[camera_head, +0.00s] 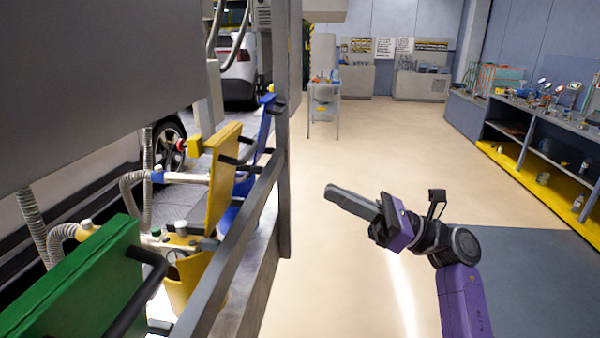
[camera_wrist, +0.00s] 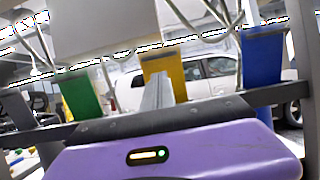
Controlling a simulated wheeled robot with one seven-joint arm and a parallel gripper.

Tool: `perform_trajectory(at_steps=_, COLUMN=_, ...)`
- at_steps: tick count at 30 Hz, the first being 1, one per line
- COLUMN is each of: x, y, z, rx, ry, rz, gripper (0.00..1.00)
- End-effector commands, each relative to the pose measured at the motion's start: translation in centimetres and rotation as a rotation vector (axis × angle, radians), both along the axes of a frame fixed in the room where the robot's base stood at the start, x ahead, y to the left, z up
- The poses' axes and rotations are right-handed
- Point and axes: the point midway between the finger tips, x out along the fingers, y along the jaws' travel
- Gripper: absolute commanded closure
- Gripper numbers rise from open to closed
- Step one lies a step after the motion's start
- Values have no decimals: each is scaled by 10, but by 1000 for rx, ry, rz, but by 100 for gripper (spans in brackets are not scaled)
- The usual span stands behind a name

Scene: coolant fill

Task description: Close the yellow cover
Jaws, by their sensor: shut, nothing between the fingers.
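The yellow cover (camera_head: 222,175) stands raised, close to upright, over a yellow container (camera_head: 181,285) in the head view. It also shows in the wrist view (camera_wrist: 165,68), beyond my gripper. A black handle sticks out from the cover's right side. My gripper (camera_head: 332,192) is shut and empty, with its fingers pointing left toward the rack. It is to the right of the cover, apart from it, out over the open floor. In the wrist view the fingers (camera_wrist: 157,90) hide part of the yellow cover.
A green cover (camera_head: 75,285) is nearer and a blue cover (camera_head: 264,125) is farther along the same rack. A grey rail (camera_head: 235,245) and post (camera_head: 284,150) stand between my gripper and the covers. Hoses hang behind. The floor right of the rack is clear; shelves (camera_head: 540,150) line the right.

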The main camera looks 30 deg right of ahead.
Motion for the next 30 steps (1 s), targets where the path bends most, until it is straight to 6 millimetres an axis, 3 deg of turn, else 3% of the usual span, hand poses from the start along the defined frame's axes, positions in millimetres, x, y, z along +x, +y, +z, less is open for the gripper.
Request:
perform_trajectory(at_steps=18, x=58, y=81, z=51, rx=4, ry=2, rz=4, gripper=100)
perform_trajectory(at_steps=30, x=71, y=98, z=58, rx=5, ry=2, rz=1, gripper=100)
